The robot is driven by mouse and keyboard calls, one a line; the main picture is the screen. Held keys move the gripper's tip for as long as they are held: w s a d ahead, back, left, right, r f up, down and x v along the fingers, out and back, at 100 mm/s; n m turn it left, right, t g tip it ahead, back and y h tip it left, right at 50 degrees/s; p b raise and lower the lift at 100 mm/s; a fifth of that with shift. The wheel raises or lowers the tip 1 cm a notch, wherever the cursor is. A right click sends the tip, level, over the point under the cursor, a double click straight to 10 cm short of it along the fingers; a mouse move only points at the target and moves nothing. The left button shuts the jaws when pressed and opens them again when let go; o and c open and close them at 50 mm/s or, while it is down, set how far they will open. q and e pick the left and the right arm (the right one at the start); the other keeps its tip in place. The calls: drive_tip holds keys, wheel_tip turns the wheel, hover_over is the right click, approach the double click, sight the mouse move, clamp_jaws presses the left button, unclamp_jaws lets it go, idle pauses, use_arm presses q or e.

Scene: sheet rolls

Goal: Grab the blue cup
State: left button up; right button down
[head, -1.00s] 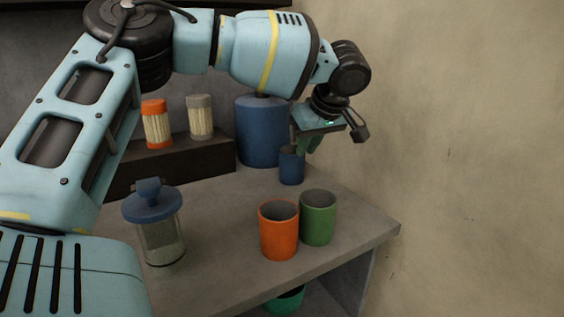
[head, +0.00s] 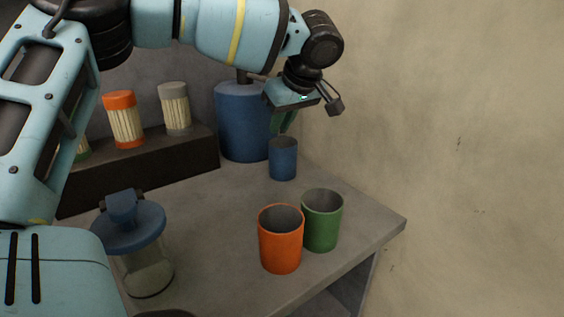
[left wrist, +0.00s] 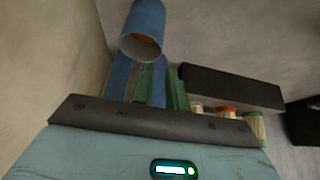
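The blue cup (head: 283,161) stands upright on the grey counter in the head view, in front of a large blue canister (head: 243,125). My left gripper (head: 283,129) hangs just above the cup's rim, with its green fingers pointing down. The fingers look apart and hold nothing. In the left wrist view the blue cup (left wrist: 143,28) is at the top, its open mouth facing the camera, beyond the fingertips of the left gripper (left wrist: 158,66). My right gripper is not in view.
An orange cup (head: 281,243) and a green cup (head: 322,222) stand near the counter's front edge. A glass jar with a blue lid (head: 133,225) is at the left. A dark shelf (head: 150,175) carries several jars. A wall bounds the right side.

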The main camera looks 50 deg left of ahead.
sight(274, 142)
use_arm(q)
drive_tip(key=shift+b+x, duration=0.6)
drive_tip(key=shift+x, duration=3.05)
drive_tip(key=shift+d, duration=0.1)
clamp_jaws()
